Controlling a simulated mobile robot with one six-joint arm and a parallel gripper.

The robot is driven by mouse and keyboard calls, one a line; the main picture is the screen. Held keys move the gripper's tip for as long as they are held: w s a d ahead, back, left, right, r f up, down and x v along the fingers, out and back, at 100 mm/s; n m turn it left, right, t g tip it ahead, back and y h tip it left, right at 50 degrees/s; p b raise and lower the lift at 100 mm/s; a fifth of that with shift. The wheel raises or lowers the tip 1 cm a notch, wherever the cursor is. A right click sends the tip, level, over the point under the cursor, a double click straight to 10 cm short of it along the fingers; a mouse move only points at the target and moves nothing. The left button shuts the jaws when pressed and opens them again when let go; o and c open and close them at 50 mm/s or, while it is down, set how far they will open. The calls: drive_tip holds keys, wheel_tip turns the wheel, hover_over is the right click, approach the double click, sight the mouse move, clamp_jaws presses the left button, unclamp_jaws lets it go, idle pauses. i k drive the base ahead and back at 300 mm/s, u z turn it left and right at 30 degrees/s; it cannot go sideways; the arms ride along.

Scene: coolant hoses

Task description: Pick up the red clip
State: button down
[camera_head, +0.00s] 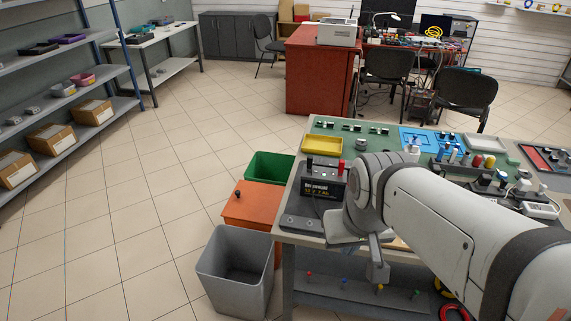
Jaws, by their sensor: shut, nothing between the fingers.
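No object can be told for certain as the red clip. A small red-topped piece (309,273) stands on the lower shelf under the bench's front edge, in a row with blue, yellow and green ones. Another small red piece (341,167) shows on the bench beside a black display box (323,188). My gripper (377,272) hangs at the front edge of the bench, pointing down, shut and empty. It is apart from both red pieces. My arm hides part of the bench top behind it.
The bench (300,235) carries a yellow tray (322,144), a blue tray (419,138) and many small parts. Green (270,167), orange (254,206) and grey (237,270) bins stand at its left. The tiled floor further left is clear.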

sight(341, 162)
drive_tip(key=z, duration=0.05)
drive_tip(key=i, duration=0.75)
drive_tip(key=z, duration=0.55)
drive_tip(key=k, duration=0.95)
drive_tip(key=u, duration=0.35)
drive_tip(key=i, duration=1)
